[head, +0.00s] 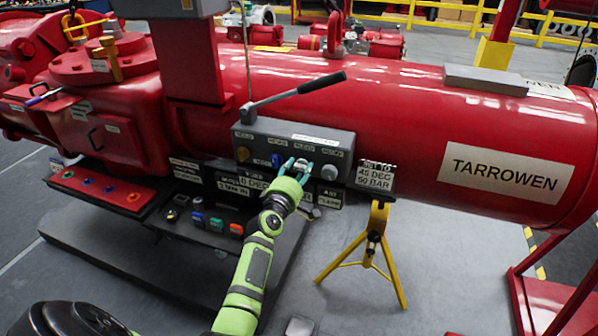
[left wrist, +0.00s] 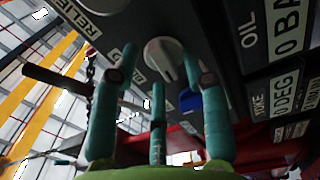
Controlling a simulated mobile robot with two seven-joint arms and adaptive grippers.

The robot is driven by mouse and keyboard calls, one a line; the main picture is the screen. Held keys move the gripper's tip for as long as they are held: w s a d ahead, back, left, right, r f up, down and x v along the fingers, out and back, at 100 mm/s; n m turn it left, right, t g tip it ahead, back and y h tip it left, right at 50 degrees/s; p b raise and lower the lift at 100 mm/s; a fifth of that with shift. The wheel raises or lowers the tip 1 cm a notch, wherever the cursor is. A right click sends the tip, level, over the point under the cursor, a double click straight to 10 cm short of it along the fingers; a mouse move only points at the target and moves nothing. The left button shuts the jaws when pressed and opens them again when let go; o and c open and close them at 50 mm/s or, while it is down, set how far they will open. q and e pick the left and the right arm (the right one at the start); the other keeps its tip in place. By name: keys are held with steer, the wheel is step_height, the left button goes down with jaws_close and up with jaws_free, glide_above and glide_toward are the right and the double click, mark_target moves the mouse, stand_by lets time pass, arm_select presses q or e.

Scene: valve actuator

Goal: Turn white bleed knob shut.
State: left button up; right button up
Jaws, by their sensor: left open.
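The white bleed knob (left wrist: 164,58) is on the grey control panel (head: 318,141) on the side of the red cylinder, and it also shows small between my fingers in the head view (head: 300,163). My left gripper (head: 297,167) is open in front of the panel. In the left wrist view its teal fingers (left wrist: 160,67) stand spread around the white knob, with the knob between the tips. I cannot tell whether any finger touches it. The knob has a raised bar across its face. My right gripper is not in view.
A black-handled lever (head: 298,91) rises above the panel. Signs (head: 376,176) and a yellow stand (head: 374,240) are close on the right.

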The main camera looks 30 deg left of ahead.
arm_select(q)
steer(key=shift+w, duration=0.15)
jaws_close()
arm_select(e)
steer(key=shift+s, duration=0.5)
